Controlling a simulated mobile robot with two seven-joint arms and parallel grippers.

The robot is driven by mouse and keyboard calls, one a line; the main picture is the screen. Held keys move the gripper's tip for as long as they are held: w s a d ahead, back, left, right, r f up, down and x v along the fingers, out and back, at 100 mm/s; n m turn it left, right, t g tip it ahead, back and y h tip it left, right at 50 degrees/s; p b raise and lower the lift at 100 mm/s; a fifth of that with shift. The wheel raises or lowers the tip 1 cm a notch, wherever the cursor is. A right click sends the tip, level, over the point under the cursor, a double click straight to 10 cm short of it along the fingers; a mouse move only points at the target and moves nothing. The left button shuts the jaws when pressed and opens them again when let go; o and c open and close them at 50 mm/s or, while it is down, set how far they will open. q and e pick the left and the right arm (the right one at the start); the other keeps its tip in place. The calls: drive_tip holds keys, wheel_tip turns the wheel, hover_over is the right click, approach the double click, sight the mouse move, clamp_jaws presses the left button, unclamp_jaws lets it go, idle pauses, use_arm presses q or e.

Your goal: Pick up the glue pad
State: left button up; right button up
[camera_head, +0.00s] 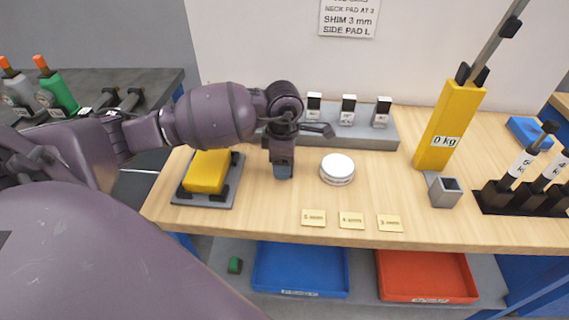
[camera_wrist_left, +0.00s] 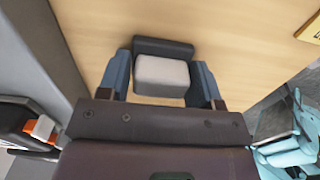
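My left gripper (camera_head: 283,172) points down over the bench, left of a round white pad or tin (camera_head: 337,168). In the left wrist view, a light grey block with a dark back (camera_wrist_left: 163,75) lies between the two blue-grey fingers of my left gripper (camera_wrist_left: 162,78). The block fills nearly all the space between the fingers. I cannot tell whether the fingers press on it. In the head view the gripper hides this block. No readable label marks the glue pad. My right gripper is not in view.
A yellow block (camera_head: 206,170) sits on a grey fixture to the left. A grey rack (camera_head: 357,134) with white-labelled pieces stands behind. Small yellow tiles (camera_head: 351,220) lie at the front edge. A yellow 0 kg column (camera_head: 448,125) stands right. Blue (camera_head: 300,263) and red (camera_head: 427,272) trays sit below.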

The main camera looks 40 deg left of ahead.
use_arm(q)
drive_tip(key=c, duration=0.4)
drive_tip(key=shift+r, duration=0.1)
drive_tip(key=shift+c, duration=0.2)
wheel_tip(320, 180, up, 20)
drive_tip(key=p, duration=0.1)
drive_tip(key=shift+p, duration=0.3)
